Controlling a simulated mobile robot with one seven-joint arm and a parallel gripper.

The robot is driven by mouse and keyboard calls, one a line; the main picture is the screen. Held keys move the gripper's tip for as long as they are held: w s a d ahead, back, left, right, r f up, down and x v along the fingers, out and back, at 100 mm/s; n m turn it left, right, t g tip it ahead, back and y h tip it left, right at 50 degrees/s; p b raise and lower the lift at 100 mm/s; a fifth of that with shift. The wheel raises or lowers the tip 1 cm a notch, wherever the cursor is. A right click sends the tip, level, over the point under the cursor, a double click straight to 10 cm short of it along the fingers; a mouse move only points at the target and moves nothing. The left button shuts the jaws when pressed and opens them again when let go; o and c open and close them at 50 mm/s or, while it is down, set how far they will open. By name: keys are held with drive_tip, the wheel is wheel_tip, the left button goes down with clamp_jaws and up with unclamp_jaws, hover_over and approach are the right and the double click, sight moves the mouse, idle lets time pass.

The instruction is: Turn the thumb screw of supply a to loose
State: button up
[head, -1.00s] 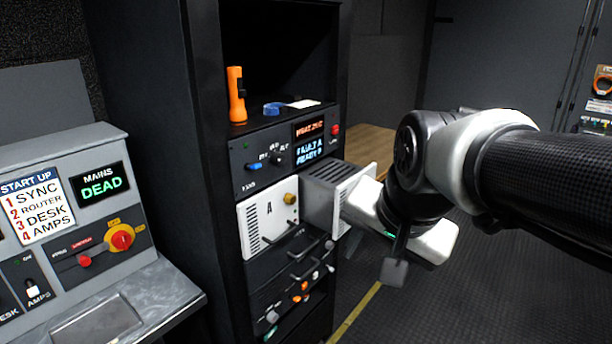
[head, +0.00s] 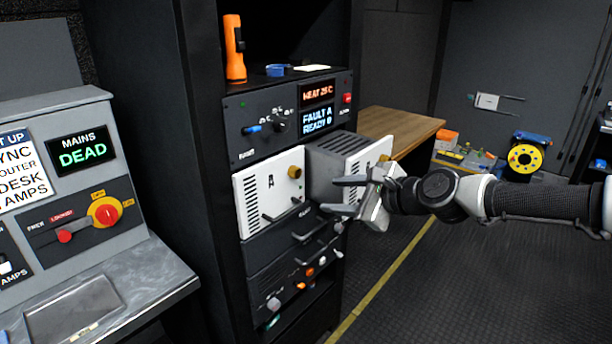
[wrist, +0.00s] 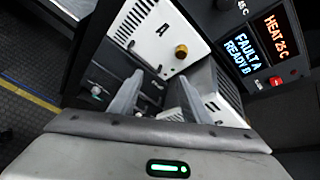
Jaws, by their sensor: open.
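Supply A (head: 252,192) is a white-fronted unit marked A in the black rack, with a handle low on its front. Its brass thumb screw (head: 295,172) sticks out near the upper right corner. In the wrist view, supply A (wrist: 146,32) is at the top and the thumb screw (wrist: 181,51) lies beyond the fingers. My gripper (head: 340,195) is open and empty, right of the thumb screw and apart from it, in front of the second supply. In the wrist view my gripper (wrist: 160,112) has both fingers spread, pointing toward the rack.
A second white-fronted supply (head: 340,152) juts out of the rack right beside supply A, partly behind my gripper. A panel above shows FAULT A, READY B on its display (head: 317,121). An orange flashlight (head: 235,50) stands on top. The floor to the right is open.

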sight(298, 174)
wheel_tip(298, 174, up, 3)
drive_tip(key=w+d+m+t, duration=0.1)
drive_tip(key=d, duration=0.1)
drive_tip(key=shift+y, duration=0.3)
drive_tip(key=x, duration=0.5)
drive_tip(key=b+x, duration=0.1)
drive_tip(key=x, duration=0.5)
drive_tip(key=b+x, duration=0.1)
drive_tip(key=x, duration=0.5)
drive_tip(key=shift+w+a+r, duration=0.1)
drive_tip(key=shift+w+r, duration=0.15)
drive_tip(key=shift+w, duration=0.1)
drive_tip(key=c, duration=1)
